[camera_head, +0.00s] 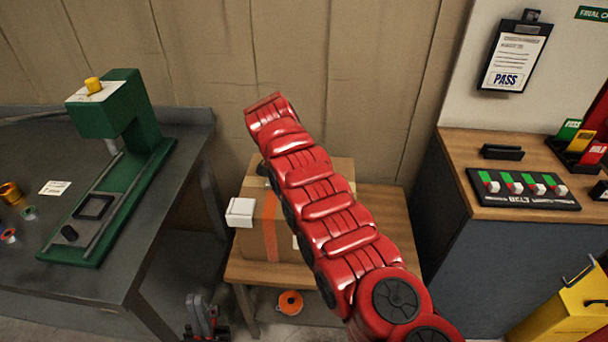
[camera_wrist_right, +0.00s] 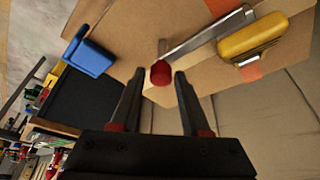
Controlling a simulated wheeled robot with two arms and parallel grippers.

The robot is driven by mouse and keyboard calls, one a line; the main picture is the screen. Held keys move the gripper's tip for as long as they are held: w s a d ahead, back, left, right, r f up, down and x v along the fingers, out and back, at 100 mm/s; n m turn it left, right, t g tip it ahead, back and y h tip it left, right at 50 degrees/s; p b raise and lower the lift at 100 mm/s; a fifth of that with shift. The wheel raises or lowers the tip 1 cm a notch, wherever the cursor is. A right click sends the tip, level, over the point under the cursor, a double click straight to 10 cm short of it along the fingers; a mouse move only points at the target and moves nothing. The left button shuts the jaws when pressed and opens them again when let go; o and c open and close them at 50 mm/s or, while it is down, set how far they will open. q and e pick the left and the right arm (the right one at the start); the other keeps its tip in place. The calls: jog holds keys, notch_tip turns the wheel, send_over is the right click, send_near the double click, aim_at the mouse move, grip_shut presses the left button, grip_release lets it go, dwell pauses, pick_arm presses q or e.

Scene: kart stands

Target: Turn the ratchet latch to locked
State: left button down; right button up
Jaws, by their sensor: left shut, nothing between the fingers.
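A red knob (camera_wrist_right: 161,73) on a thin stem, beside a flat metal bar (camera_wrist_right: 205,35), shows in the right wrist view against a cardboard box. I take it for the latch lever, but cannot read its position. My right gripper (camera_wrist_right: 160,78) is open, its dark fingers on either side of the knob in the picture; contact is not clear. In the head view my red right arm crosses the box (camera_head: 252,222) and hides its middle and the right gripper. My left gripper (camera_head: 203,312) is shut and empty, low at the bottom edge, left of the wooden bench (camera_head: 375,225).
A yellow handle (camera_wrist_right: 252,38) and a blue part (camera_wrist_right: 90,55) lie near the knob. A white block (camera_head: 240,212) is at the box's left side. A grey table (camera_head: 150,235) with a green press (camera_head: 130,125) stands left; a cabinet (camera_head: 470,260) stands right.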

jog(key=shift+o, duration=0.9)
jog(key=shift+r, duration=0.2)
jog(key=shift+a+r, duration=0.2)
jog(key=shift+r, duration=0.15)
jog(key=p+v, duration=0.3)
jog(key=v, duration=1.3)
jog(key=shift+p, duration=0.4)
jog(key=shift+s+r, duration=0.15)
jog(key=shift+s, duration=0.05)
